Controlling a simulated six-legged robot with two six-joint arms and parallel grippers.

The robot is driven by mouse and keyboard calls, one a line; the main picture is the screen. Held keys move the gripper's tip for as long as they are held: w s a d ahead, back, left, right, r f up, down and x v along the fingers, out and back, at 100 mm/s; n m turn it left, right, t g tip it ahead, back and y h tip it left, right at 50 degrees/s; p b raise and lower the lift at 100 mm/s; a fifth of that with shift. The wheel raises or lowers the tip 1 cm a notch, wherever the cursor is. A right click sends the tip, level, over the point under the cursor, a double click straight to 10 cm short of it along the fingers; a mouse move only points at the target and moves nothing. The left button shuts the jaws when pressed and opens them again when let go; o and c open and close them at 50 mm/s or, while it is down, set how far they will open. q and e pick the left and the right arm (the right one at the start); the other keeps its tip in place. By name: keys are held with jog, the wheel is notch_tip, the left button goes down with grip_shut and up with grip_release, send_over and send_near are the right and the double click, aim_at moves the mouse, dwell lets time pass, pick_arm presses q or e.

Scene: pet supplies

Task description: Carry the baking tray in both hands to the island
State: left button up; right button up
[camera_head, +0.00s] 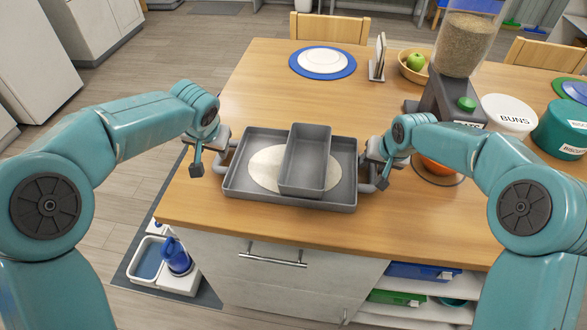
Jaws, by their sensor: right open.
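The grey baking tray (290,200) lies flat on the wooden counter, with a handle at each end. A pale round sheet (264,170) and a grey loaf tin (303,178) lie in it, the tin partly over the sheet. My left gripper (209,160) is beside the tray's left handle (226,155), its fingers pointing down and apart. My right gripper (377,170) is at the right handle (366,187), open. The arm hides part of that gripper, and I cannot tell whether it touches the handle.
A blue-rimmed plate (322,62), a tablet stand (379,58) and a bowl with a green apple (415,61) stand behind the tray. A grain dispenser (465,45), a white BUNS tub (510,115) and a teal tub (562,130) crowd the right. Bare counter lies behind the tray.

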jog(key=shift+s+f, duration=0.1)
jog(key=shift+d+r, duration=0.15)
jog(key=shift+r, duration=0.1)
jog(key=a+v, duration=0.1)
jog(key=v, duration=0.6)
jog(key=shift+d+r, duration=0.3)
jog(key=shift+d, duration=0.15)
jog(key=shift+s, duration=0.15)
jog(key=shift+r, duration=0.1)
